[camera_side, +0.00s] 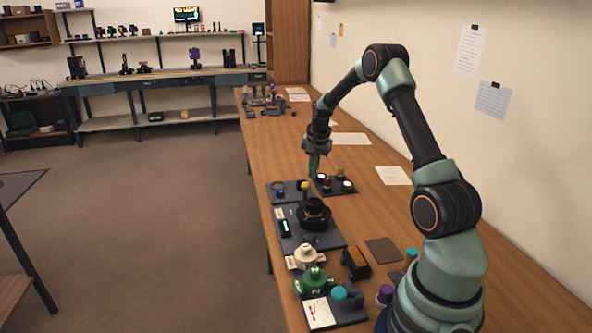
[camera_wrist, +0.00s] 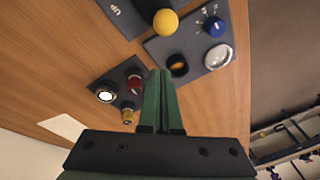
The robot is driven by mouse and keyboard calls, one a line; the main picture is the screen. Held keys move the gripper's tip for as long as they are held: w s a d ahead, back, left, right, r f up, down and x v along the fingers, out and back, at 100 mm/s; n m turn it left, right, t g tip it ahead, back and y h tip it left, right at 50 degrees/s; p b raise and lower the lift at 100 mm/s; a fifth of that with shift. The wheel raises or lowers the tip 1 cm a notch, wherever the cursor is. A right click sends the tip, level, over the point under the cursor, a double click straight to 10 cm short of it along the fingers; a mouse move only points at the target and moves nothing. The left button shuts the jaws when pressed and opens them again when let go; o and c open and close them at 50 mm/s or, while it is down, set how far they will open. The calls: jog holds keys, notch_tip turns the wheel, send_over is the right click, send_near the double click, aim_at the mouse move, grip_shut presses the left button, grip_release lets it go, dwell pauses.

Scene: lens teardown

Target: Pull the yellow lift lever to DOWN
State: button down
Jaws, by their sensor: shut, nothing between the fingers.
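The yellow lift lever shows as a yellow ball knob (camera_side: 304,186) in the side view, beside a black round fixture. In the wrist view the yellow knob (camera_wrist: 165,22) is near the top, next to a dark plate edge with light lettering that looks like "UP". Its shaft is mostly hidden there. My gripper (camera_side: 313,172) is above the bench, a little beyond the knob in the side view. In the wrist view its green fingers (camera_wrist: 160,74) are together and empty, apart from the knob.
A dark panel (camera_wrist: 158,47) with a blue knob (camera_wrist: 213,27) and white dome (camera_wrist: 217,57) lies close by. Another panel holds a lit white button (camera_wrist: 105,95), a red knob (camera_wrist: 135,83) and a brass knob (camera_wrist: 128,115). The black round fixture (camera_side: 313,215) stands nearby.

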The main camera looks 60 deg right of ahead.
jog(key=w+a+r, duration=0.2)
jog(key=a+r, duration=0.3)
jog(key=r, duration=0.3)
jog(key=m+g+y, duration=0.3)
jog(key=m+g, duration=0.1)
jog(key=m, duration=1.3)
send_over(305, 192)
jog(key=s+d, duration=0.3)
jog(key=s, duration=0.1)
jog(key=f, duration=0.3)
jog(key=s+f, duration=0.1)
jog(key=f, duration=0.1)
jog(key=a+f, duration=0.1)
jog(key=f, duration=0.2)
jog(key=shift+s+f, duration=0.35)
jog(key=w, duration=0.2)
jog(key=shift+w+a+f, duration=0.1)
jog(key=shift+w+a, duration=0.15)
jog(key=shift+w, duration=0.05)
jog(key=shift+w+a, duration=0.15)
jog(key=shift+w, duration=0.5)
jog(key=shift+r, duration=0.2)
jog(key=shift+w+a, duration=1.4)
jog(key=shift+w, duration=0.1)
